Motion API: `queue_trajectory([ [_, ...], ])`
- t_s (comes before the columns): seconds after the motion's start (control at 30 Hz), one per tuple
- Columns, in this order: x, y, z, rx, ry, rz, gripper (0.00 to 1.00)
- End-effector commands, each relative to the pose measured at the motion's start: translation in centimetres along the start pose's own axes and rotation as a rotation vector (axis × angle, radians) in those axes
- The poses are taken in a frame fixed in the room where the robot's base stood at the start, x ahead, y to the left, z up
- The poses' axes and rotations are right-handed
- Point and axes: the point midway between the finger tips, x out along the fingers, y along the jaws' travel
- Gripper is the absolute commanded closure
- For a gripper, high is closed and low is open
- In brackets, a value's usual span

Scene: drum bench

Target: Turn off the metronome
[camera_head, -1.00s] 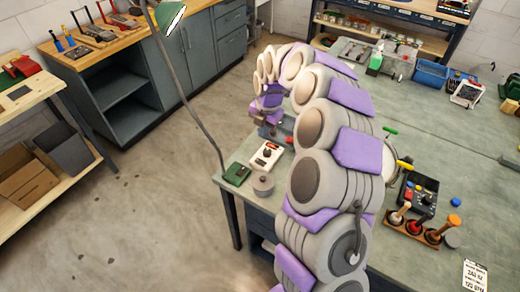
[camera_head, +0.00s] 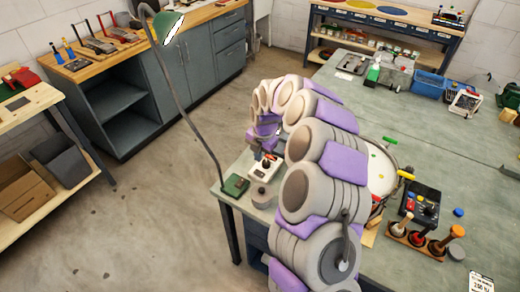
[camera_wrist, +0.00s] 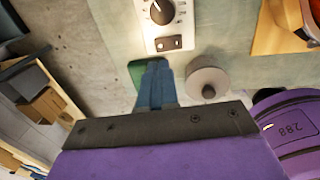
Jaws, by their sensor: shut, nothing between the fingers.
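A small white box with a black dial looks like the metronome (camera_head: 262,170). It sits near the left corner of the bench. In the wrist view the same box (camera_wrist: 183,28) is at the top, cut off by the frame edge, with its round dial and a dark plate with two small dots. My gripper (camera_wrist: 157,68) is shut and empty, its blue-grey fingers side by side. In the head view my arm arches over the bench, and the fingertips are hard to make out.
A lamp arm (camera_head: 190,110) rises at the left. A drum (camera_head: 381,172) and a mallet rack (camera_head: 415,240) are to the right.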

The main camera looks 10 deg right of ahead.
Motion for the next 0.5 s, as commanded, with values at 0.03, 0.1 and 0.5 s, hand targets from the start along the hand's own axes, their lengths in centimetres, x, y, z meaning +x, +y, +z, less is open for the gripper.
queue_trajectory([
  [0.03,1.4,-0.1,-0.1,0.0,0.002,-0.002,1.0],
  [0.1,2.8,-0.1,-0.1,0.0,0.003,-0.004,1.0],
  [0.5,7.0,-0.1,-0.1,-0.001,0.0,-0.001,1.0],
])
